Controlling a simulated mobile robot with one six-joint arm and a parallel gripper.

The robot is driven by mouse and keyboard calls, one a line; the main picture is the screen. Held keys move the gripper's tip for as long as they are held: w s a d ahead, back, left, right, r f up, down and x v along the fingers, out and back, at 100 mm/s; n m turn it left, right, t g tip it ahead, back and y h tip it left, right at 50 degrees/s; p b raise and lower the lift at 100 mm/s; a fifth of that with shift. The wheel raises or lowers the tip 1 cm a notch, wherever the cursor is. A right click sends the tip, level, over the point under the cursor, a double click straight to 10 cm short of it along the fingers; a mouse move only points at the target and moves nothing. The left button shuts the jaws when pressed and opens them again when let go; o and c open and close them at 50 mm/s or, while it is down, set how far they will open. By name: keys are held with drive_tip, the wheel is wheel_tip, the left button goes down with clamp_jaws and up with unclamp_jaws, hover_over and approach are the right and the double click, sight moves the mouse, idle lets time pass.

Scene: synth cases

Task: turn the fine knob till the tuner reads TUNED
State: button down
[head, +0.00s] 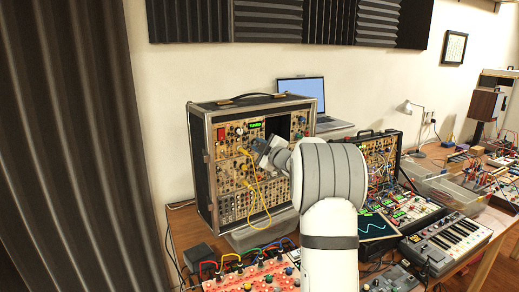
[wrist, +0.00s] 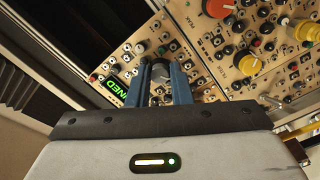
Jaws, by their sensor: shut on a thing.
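The tuner display (wrist: 117,88) glows green in the wrist view, turned on its side, with letters ending in "NED". It also shows as a small green panel (head: 256,124) on the upper part of the synth case (head: 203,165) in the head view. The fine knob (wrist: 160,66) is dark with a grey side and sits between the blue fingers of my gripper (wrist: 162,77), which is shut on it. In the head view my gripper (head: 265,147) reaches the case front just below the display. My arm hides part of the case's right side.
A yellow patch cable (head: 258,198) hangs across the case front below my gripper. Red and yellow knobs (wrist: 249,65) stand nearby. A laptop (head: 301,92) is behind the case. A second synth case (head: 382,155) and a keyboard (head: 446,243) fill the table on the right.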

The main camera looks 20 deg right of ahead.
drive_tip(key=c, duration=1.3)
unclamp_jaws()
drive_tip(key=s+d+b, duration=0.1)
drive_tip(key=s+b, duration=0.1)
drive_tip(key=s, duration=0.5)
drive_tip(key=shift+s, duration=0.4)
